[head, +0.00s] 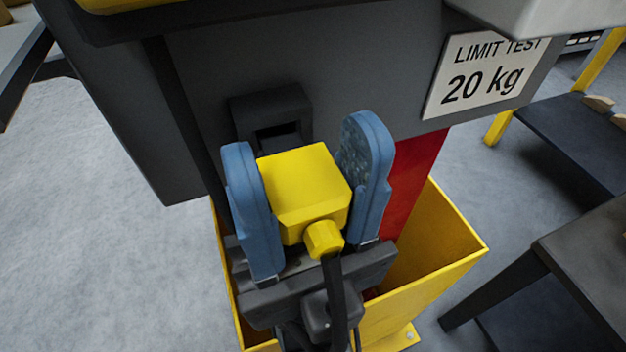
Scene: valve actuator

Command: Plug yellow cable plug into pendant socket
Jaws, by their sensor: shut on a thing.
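The yellow cable plug (304,187) is a yellow block with a yellow collar and a black cable (336,290) leaving its near side and running down. My gripper (308,180) has two blue fingers, one on each side of the plug, and is shut on it. The pendant socket (272,118) is a black housing with a dark rectangular opening on the grey box face, just beyond the plug. The plug overlaps the lower right of the socket in view. The gap between plug and socket is hard to judge, and the plug's far face is hidden.
The grey box (340,60) carries a "LIMIT TEST 20 kg" sign (485,75). A yellow open bin (440,255) stands below, around a red post (413,185). A dark table (590,250) and a yellow-legged shelf (570,130) stand at the right. Grey floor is open at the left.

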